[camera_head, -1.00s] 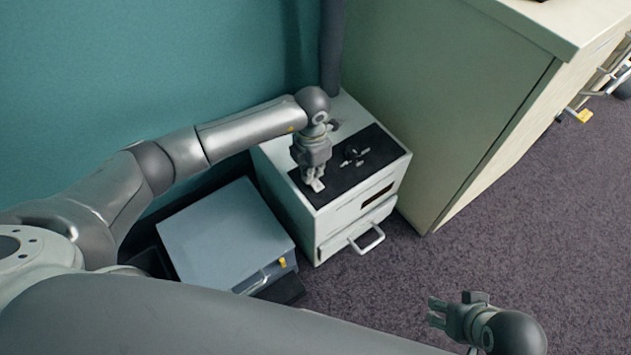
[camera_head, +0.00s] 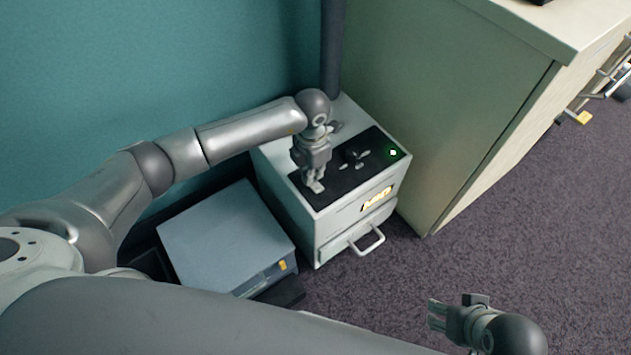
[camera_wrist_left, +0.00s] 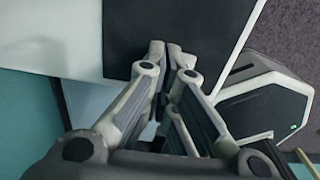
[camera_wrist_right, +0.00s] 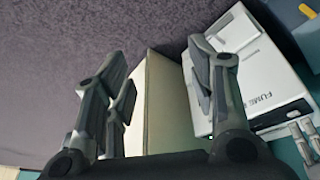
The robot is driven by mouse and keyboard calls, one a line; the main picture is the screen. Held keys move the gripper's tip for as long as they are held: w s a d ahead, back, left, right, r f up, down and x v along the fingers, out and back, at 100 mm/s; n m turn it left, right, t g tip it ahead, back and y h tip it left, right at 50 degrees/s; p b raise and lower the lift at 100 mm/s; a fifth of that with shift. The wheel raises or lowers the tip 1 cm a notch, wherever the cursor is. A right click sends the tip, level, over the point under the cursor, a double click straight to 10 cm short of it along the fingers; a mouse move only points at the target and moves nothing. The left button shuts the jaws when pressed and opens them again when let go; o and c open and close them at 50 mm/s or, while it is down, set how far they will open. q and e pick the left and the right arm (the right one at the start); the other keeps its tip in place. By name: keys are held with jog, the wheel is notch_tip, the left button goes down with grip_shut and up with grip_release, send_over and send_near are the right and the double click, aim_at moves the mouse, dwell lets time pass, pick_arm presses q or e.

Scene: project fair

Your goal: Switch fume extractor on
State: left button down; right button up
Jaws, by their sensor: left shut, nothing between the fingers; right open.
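The fume extractor (camera_head: 330,235) is a white box with a black top panel, a knob (camera_head: 354,155) and a front handle. A green light (camera_head: 393,152) glows on the panel and a small display (camera_head: 377,199) on the front is lit yellow. My left gripper (camera_head: 315,187) is shut and empty, with its fingertips at the left part of the black panel; I cannot tell if they touch it. In the left wrist view the fingers (camera_wrist_left: 170,50) are together over the black panel. My right gripper (camera_head: 436,313) is open and empty above the carpet, well apart from the extractor.
A grey-topped box (camera_head: 225,235) stands left of the extractor. A large pale green cabinet (camera_head: 470,110) stands close on its right, and a dark hose (camera_head: 333,50) rises behind it. The carpet (camera_head: 520,240) at the front right is clear.

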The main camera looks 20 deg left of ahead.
pick_arm(q)
jog(key=shift+r, duration=0.65)
jog(key=shift+r+p, duration=0.3)
jog(key=shift+p, duration=0.15)
jog(key=shift+r+p, duration=0.55)
jog(key=shift+r, duration=0.15)
jog(key=shift+r+p, duration=0.6)
jog(key=shift+r, duration=0.15)
jog(key=shift+r+p, duration=0.35)
jog(key=shift+r, duration=0.15)
pick_arm(e)
jog(key=s+f+x, duration=0.1)
jog(key=s+x, duration=0.1)
jog(key=x, duration=1)
jog(key=shift+s+g, duration=0.35)
jog(key=shift+g, duration=0.05)
jog(key=shift+a+f, duration=0.1)
jog(key=shift+f, duration=0.05)
